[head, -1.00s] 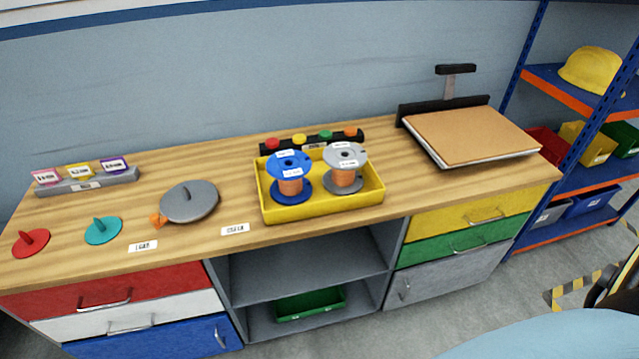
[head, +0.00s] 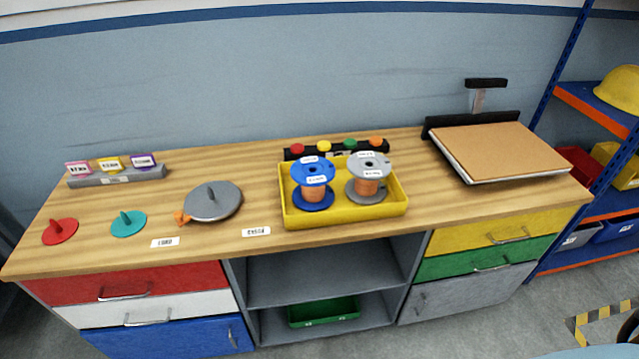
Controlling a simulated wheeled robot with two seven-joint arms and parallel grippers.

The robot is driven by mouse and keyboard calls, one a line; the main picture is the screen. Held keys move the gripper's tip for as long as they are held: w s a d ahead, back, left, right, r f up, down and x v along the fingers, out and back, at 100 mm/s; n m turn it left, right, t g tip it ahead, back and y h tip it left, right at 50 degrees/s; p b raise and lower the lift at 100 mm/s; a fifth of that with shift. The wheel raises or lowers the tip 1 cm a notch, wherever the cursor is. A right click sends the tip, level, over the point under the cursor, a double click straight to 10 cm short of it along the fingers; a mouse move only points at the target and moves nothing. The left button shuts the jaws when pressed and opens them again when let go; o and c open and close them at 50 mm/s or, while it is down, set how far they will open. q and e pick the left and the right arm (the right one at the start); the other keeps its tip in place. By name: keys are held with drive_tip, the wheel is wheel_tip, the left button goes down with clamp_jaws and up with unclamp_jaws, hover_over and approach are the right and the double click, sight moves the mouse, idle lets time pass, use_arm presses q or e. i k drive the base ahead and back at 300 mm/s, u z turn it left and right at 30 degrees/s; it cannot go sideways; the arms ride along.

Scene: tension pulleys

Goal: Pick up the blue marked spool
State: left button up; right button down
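The blue spool (head: 313,183) stands upright in the left part of a yellow tray (head: 341,214) on the wooden bench. It has blue flanges, a copper-coloured winding and white labels. A grey spool (head: 368,178) with a similar winding stands upright beside it on the right, in the same tray. Neither of my grippers is in view.
On the bench (head: 258,202), a grey disc (head: 213,201), a teal disc (head: 128,223) and a red disc (head: 60,231) lie to the left. A rack with coloured knobs (head: 337,147) stands behind the tray. A flat brown-topped board (head: 500,150) lies to the right.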

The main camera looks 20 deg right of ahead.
sight(313, 174)
drive_tip(key=u, duration=1.8)
drive_tip(key=i, duration=1.05)
drive_tip(key=z, duration=3.2)
